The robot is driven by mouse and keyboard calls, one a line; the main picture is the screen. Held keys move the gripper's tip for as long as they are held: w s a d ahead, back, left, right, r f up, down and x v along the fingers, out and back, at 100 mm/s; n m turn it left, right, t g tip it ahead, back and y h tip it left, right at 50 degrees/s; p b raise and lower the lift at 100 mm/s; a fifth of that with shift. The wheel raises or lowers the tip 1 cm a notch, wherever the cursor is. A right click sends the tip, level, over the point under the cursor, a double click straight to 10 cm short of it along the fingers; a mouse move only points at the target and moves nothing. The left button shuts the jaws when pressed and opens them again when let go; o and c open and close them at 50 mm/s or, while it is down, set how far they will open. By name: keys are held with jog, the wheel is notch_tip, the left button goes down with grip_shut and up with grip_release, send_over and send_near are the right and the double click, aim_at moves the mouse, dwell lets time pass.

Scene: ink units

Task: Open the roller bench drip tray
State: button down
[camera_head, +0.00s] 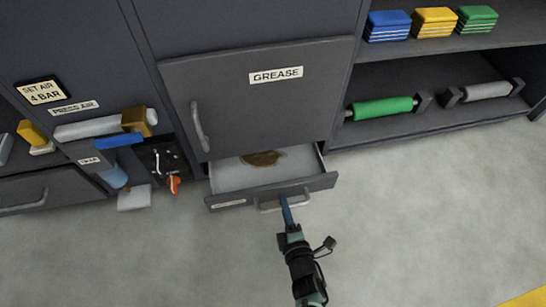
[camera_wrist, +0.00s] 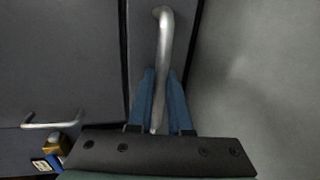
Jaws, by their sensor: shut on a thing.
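The drip tray (camera_head: 226,177) is a shallow drawer at the bottom of the grey cabinet, below the GREASE door. It stands pulled part way out, and a brown stain (camera_head: 262,158) shows on its pale floor. Its front carries a small label and a bar handle (camera_head: 268,208). My gripper (camera_head: 286,203) reaches in from the lower right, with its blue fingers at the right part of the handle. In the wrist view the fingers (camera_wrist: 161,95) stand on either side of the metal handle (camera_wrist: 166,50), shut on it.
The closed GREASE door (camera_head: 245,100) with its upright handle hangs above the tray. Shelves at right hold a green roller (camera_head: 382,108), a grey roller (camera_head: 488,90) and coloured blocks. A press air unit (camera_head: 100,127) stands at left. The grey floor in front is clear.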

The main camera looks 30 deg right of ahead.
jog(key=f+p+v, duration=0.1)
jog(key=f+v, duration=0.2)
jog(key=v, duration=1.3)
jog(key=shift+s, duration=0.5)
jog(key=shift+a+f, duration=0.15)
jog(key=c, duration=0.8)
grip_release()
jog(key=shift+c, duration=0.2)
jog(key=p+v, duration=0.4)
jog(key=v, duration=0.9)
